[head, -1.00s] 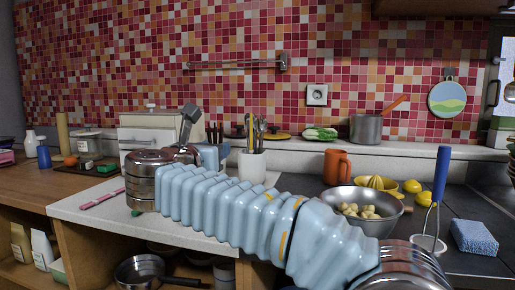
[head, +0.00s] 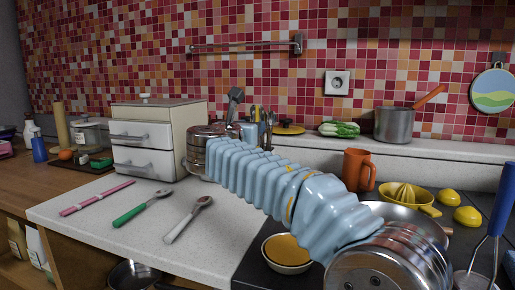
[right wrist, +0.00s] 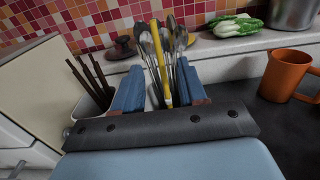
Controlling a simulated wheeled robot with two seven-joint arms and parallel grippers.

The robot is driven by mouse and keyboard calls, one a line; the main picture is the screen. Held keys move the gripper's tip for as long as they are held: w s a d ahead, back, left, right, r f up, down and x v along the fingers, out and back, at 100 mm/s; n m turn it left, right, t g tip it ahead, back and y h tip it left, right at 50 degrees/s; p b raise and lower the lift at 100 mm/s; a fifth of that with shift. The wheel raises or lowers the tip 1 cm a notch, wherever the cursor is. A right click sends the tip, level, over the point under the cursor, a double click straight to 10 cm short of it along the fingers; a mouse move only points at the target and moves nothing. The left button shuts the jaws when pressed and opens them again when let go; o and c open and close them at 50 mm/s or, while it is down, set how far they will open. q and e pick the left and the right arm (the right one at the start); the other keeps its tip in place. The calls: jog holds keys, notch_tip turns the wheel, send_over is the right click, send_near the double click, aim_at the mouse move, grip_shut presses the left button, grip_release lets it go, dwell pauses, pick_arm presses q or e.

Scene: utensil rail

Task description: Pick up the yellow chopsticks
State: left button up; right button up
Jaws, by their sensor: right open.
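The yellow chopsticks (right wrist: 158,50) show as a thin yellow upright length among metal spoons and other utensils in the right wrist view. Their lower part and the holder beneath are mostly hidden by my gripper. My right gripper (right wrist: 158,68) is open, its two blue fingers on either side of the utensil bunch in the picture; I cannot tell whether they touch it. In the head view the utensil bunch (head: 262,118) stands at the back of the counter, partly behind my right arm. My left gripper is in neither current view.
Dark brown sticks (right wrist: 90,78) stand in a pale container left of the gripper. An orange mug (head: 357,168) is to the right. A drawer box (head: 142,149) stands left. Pink chopsticks (head: 97,198), a green-handled spoon (head: 140,208) and a grey-handled spoon (head: 187,220) lie on the counter.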

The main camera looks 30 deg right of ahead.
jog(key=x, duration=0.3)
jog(key=p+x, duration=0.1)
jog(key=x, duration=0.1)
jog(key=shift+w+d+f, duration=0.1)
jog(key=shift+d+f, duration=0.1)
jog(key=shift+f, duration=0.2)
grip_shut()
